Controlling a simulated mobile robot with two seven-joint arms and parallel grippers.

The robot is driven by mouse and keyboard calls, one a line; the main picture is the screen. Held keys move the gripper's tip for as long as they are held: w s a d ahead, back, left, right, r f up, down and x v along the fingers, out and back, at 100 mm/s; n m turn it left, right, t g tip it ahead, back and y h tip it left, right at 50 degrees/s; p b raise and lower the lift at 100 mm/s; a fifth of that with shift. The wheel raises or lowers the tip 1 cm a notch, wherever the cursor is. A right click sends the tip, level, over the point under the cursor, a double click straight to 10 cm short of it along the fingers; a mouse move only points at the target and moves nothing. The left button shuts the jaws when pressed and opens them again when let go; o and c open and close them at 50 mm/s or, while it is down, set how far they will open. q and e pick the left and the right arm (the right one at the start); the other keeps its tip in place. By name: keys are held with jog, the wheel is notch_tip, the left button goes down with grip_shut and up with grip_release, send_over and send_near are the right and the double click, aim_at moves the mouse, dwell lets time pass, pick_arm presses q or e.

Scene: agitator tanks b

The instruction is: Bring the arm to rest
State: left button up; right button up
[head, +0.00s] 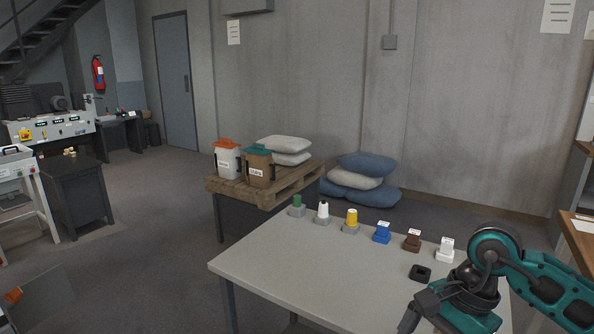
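My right arm (545,285) is teal and dark grey and comes in from the lower right. It bends over the near right part of the grey table (290,265). My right gripper (412,318) points down at the lower edge of the picture. Its fingertips are cut off or hidden, so I cannot tell whether it is open or holds anything. My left gripper is not in view.
Several small coloured pieces on bases line the table's far edge, including a blue one (382,232) and a brown one (412,240). A black square holder (420,273) lies near my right arm. A pallet (290,186) with two lidded containers stands behind. The table's left part is clear.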

jog(key=s+a+r+m+t+y, duration=0.1)
jog(key=s+a+r+m+y, duration=0.1)
jog(key=a+m+y, duration=0.6)
jog(key=s+a+r+m+t+y, duration=0.1)
jog(key=s+a+r+m+y, duration=0.15)
jog(key=a+m+y, duration=0.4)
jog(key=w+d+f+m+t+h, duration=0.35)
jog(key=m+t, duration=0.45)
jog(key=m, duration=0.7)
jog(key=w+d+f+m+t+h, duration=0.25)
jog(key=f+m+t+h, duration=0.4)
jog(key=m, duration=0.85)
jog(key=s+d+f+m+g+h, duration=0.2)
jog(key=s+f+m, duration=0.3)
jog(key=f, duration=0.3)
jog(key=s+d+f+m+g+h, duration=0.3)
jog(key=s+d+f+m, duration=0.1)
jog(key=s+f+m, duration=0.2)
jog(key=shift+d+f+m+h, duration=0.15)
jog(key=shift+f+m+h, duration=0.2)
jog(key=shift+f+m, duration=0.7)
